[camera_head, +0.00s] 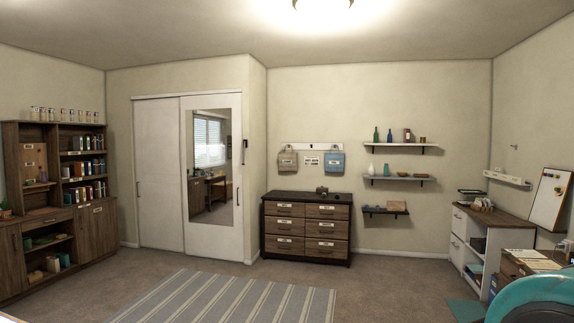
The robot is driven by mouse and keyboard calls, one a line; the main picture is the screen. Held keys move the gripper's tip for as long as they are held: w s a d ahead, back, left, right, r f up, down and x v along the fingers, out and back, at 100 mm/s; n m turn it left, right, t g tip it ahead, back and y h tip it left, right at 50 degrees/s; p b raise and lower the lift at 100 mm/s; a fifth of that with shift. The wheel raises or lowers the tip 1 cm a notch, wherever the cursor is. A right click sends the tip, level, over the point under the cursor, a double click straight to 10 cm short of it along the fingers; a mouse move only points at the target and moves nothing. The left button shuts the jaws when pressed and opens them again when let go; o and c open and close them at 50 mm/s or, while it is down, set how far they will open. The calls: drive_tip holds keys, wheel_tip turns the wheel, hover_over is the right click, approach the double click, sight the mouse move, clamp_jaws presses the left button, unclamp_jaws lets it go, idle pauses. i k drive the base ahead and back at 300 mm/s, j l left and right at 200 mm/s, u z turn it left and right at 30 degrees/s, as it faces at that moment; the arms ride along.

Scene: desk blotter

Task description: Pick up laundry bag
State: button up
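Two bags hang from a white wall rack (311,146) above the dresser on the far wall. The left one is a beige-grey bag (287,162) with a pale label. The right one is a blue bag (334,163), also with a pale label. The labels are too small to read, so I cannot tell which one is the laundry bag. My gripper is not in view.
A dark wood dresser (307,247) stands below the bags. A striped rug (225,300) lies on open floor. Shelves (400,144) hold bottles at right. A bookcase (25,165) stands left. A white cabinet (505,235) stands right. A teal curved form (535,290) fills the lower right.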

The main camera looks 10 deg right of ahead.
sight(287, 160)
drive_tip(key=i, duration=1.4)
drive_tip(key=i+j, duration=0.1)
drive_tip(key=i, duration=2.65)
drive_tip(key=i+j, duration=0.1)
drive_tip(key=i, duration=1.3)
drive_tip(key=i+z, duration=0.1)
drive_tip(key=i, duration=1.3)
drive_tip(key=j, duration=0.1)
